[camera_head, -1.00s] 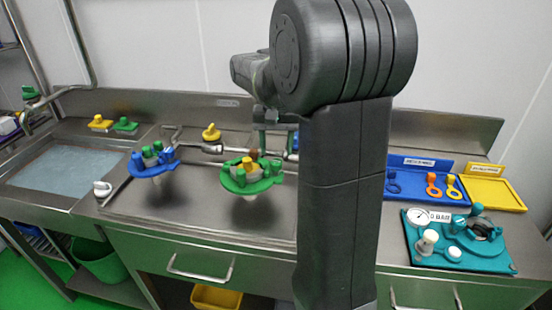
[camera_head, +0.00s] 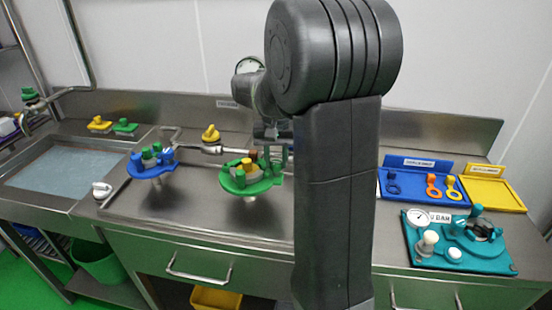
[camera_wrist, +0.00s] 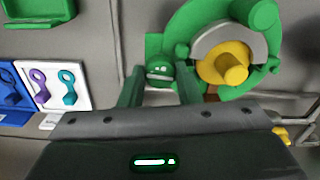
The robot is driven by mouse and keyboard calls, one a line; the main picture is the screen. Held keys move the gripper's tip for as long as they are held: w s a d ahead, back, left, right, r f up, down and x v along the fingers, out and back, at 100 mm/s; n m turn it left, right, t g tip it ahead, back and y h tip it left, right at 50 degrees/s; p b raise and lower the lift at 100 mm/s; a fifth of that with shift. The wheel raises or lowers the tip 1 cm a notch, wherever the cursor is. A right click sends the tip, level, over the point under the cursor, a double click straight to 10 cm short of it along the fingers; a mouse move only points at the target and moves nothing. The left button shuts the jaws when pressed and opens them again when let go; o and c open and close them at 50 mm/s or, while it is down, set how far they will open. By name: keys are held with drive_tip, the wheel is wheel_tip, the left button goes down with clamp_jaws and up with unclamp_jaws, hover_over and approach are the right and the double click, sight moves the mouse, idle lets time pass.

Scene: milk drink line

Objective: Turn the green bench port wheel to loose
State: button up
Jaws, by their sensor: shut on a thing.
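The green bench port (camera_head: 250,182) stands on the steel bench, a round green plate with a yellow knob (camera_head: 246,163) on it. It also shows in the wrist view (camera_wrist: 203,22), with the yellow knob (camera_wrist: 225,65) and a grey collar. At its edge is a small green wheel (camera_wrist: 160,72). My gripper (camera_wrist: 160,84) has its two green fingers on either side of this wheel and is shut on it. In the head view my gripper (camera_head: 273,155) is at the port's right rear side; my arm hides part of it. The wheel's turn position cannot be told.
A similar blue port (camera_head: 152,165) stands to the left. A yellow knob (camera_head: 211,133) and a pipe lie behind. A blue tray (camera_head: 408,188), a yellow tray (camera_head: 492,193) and a teal gauge unit (camera_head: 425,255) are on the right. A sink (camera_head: 60,165) is at far left.

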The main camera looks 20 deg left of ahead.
sight(276, 162)
drive_tip(key=n+p, duration=0.2)
drive_tip(key=n, duration=0.1)
drive_tip(key=shift+r, duration=0.1)
drive_tip(key=shift+n+p, duration=0.55)
drive_tip(key=shift+n, duration=1.55)
drive_tip(key=o, duration=1)
wheel_tip(276, 162, up, 14)
drive_tip(key=shift+f, duration=0.15)
